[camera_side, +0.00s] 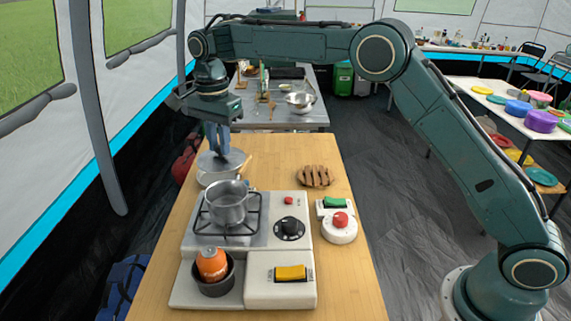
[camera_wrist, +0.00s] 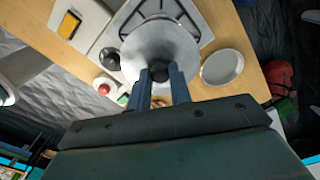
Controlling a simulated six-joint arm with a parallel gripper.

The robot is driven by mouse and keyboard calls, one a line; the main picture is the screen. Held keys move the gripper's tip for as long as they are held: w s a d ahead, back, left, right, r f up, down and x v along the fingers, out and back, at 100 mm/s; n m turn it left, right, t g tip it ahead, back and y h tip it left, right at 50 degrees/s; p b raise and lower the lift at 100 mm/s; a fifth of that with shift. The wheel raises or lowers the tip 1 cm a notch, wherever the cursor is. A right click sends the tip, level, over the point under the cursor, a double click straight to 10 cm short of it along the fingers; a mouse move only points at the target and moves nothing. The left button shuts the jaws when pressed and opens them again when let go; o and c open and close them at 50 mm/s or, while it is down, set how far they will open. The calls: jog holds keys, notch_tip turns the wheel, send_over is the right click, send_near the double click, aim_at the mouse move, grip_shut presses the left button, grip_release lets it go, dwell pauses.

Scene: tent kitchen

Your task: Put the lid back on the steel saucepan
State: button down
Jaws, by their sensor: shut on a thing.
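The steel saucepan (camera_side: 228,204) stands open on the stove's burner grate in the side view. My gripper (camera_side: 217,146) is above and behind it in that view, pointing down. In the wrist view my gripper (camera_wrist: 161,75) is shut on the black knob of the round grey lid (camera_wrist: 160,46). The lid also shows in the side view (camera_side: 222,163), held behind the saucepan over the wooden table. In the wrist view the lid hides the saucepan's body.
A round grey dish (camera_wrist: 222,67) lies near the table edge. The stove (camera_side: 263,213) carries a small dark pot (camera_side: 213,284) with an orange item. A wooden utensil (camera_side: 246,164) is beside the lid.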

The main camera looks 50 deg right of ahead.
aim_at(221, 156)
jog(key=shift+f, duration=0.2)
jog(key=shift+f, duration=3)
jog(key=shift+f, duration=0.15)
dwell(0.4)
jog(key=c, duration=0.7)
grip_release()
jog(key=shift+r, duration=3.5)
